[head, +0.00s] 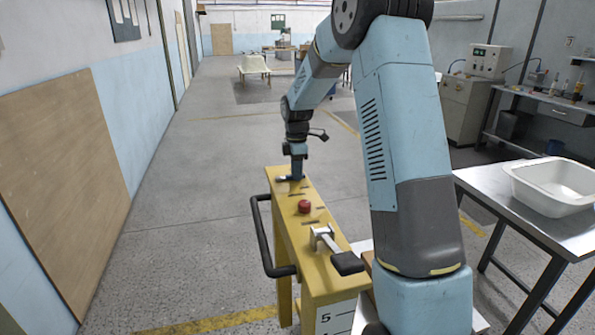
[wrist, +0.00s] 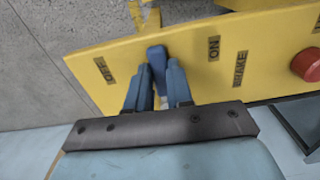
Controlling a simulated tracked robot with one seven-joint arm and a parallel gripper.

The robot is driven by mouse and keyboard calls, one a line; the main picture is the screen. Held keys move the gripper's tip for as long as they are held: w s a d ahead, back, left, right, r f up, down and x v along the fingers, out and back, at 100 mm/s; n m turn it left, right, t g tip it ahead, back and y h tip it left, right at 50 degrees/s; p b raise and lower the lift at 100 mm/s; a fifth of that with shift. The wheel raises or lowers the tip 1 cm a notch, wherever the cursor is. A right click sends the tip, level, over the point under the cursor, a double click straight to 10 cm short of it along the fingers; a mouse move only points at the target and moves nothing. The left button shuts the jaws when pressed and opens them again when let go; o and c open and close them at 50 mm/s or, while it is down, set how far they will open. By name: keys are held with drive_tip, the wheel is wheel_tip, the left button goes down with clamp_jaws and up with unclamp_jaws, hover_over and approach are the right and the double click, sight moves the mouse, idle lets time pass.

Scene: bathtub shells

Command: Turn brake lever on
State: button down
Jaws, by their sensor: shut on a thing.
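The brake lever is a blue handle (wrist: 157,58) on top of the yellow control box (head: 283,221). In the wrist view it stands between the OFF label (wrist: 105,70) on the left and the ON label (wrist: 214,48) on the right. A BRAKE label (wrist: 240,68) lies to the right of it. My gripper (wrist: 159,82) is shut on the blue handle, one finger on each side, and the fingers hide its lower part. In the head view my gripper (head: 294,172) points down at the far end of the box top, with the lever small and mostly hidden.
A red button (head: 304,206) sits mid-box, and a second lever with a black grip (head: 346,263) is at the near end. A black rail (head: 264,240) runs along the left side. A metal table (head: 480,180) with a white tub (head: 555,187) stands right. Floor at left is clear.

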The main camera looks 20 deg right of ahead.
sight(283, 189)
drive_tip(key=shift+s, duration=0.1)
drive_tip(key=shift+s+a+m, duration=0.1)
drive_tip(key=shift+s+m, duration=0.3)
drive_tip(key=shift+m, duration=0.6)
drive_tip(key=s+m, duration=0.1)
drive_tip(key=m, duration=0.1)
drive_tip(key=shift+s+m, duration=0.15)
drive_tip(key=shift+m, duration=0.15)
drive_tip(key=a+m, duration=0.1)
drive_tip(key=s+m, duration=0.1)
drive_tip(key=m, duration=0.1)
drive_tip(key=shift+s+a+r+m, duration=0.1)
drive_tip(key=shift+s+a+m, duration=0.2)
drive_tip(key=shift+a, duration=0.05)
drive_tip(key=m, duration=0.1)
drive_tip(key=s+a+m, duration=0.1)
drive_tip(key=m, duration=0.1)
drive_tip(key=shift+s+a+m, duration=0.1)
drive_tip(key=shift+a+m, duration=0.1)
drive_tip(key=shift+m, duration=0.1)
drive_tip(key=m, duration=0.1)
drive_tip(key=a+m, duration=0.1)
drive_tip(key=m, duration=0.1)
drive_tip(key=shift+s+a, duration=0.3)
drive_tip(key=shift+a+m, duration=0.3)
drive_tip(key=shift+m, duration=0.4)
drive_tip(key=shift+a+m, duration=0.25)
drive_tip(key=shift+m, duration=0.45)
